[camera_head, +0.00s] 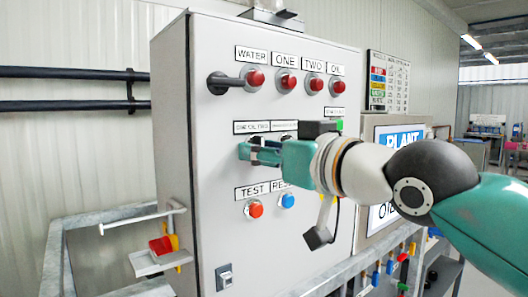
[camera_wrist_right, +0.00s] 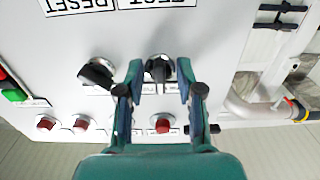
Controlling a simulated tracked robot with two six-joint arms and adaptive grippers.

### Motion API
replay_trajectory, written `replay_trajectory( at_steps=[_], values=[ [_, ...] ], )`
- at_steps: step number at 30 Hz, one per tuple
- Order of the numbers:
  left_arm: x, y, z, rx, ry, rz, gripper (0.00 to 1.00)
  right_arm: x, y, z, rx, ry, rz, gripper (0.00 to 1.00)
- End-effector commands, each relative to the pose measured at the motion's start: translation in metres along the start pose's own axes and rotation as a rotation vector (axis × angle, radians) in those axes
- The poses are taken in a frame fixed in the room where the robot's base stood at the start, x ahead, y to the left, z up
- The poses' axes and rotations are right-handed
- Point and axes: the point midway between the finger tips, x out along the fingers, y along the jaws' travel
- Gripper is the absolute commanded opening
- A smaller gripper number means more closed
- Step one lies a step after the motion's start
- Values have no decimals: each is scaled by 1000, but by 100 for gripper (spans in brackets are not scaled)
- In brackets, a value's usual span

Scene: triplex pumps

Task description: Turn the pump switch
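A grey control cabinet (camera_head: 230,200) fills the middle of the head view. My right gripper (camera_head: 257,151) reaches in from the right, its fingers at the cabinet front under a left-hand label. In the right wrist view, my right gripper (camera_wrist_right: 160,75) is open, with one finger on each side of a black rotary switch (camera_wrist_right: 160,67). A gap shows on both sides of the switch, and I see no clear contact. A second black switch (camera_wrist_right: 98,72) sits outside the fingers, to the left. In the head view the gripper mostly hides both switches. My left gripper is not in view.
Above is a row of red lamps (camera_head: 287,82) and a black handle (camera_head: 222,82). Below are an orange TEST button (camera_head: 254,208) and a blue button (camera_head: 287,200). Metal railings (camera_head: 335,275) stand in front. A small tray (camera_head: 150,262) is at lower left.

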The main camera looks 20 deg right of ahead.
Motion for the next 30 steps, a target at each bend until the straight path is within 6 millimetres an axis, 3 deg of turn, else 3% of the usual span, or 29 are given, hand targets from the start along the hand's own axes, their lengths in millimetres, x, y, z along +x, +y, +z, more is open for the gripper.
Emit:
replay_trajectory(
  at_steps=[7,11,24,30],
  values=[
    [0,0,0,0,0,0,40,-3,0,-1,0,3,0,36],
    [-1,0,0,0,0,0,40,-14,0,-2,0,5,-1,36],
    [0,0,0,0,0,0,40,-96,0,0,0,5,-1,36],
    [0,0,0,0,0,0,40,-117,0,0,0,2,-1,36]
  ],
)
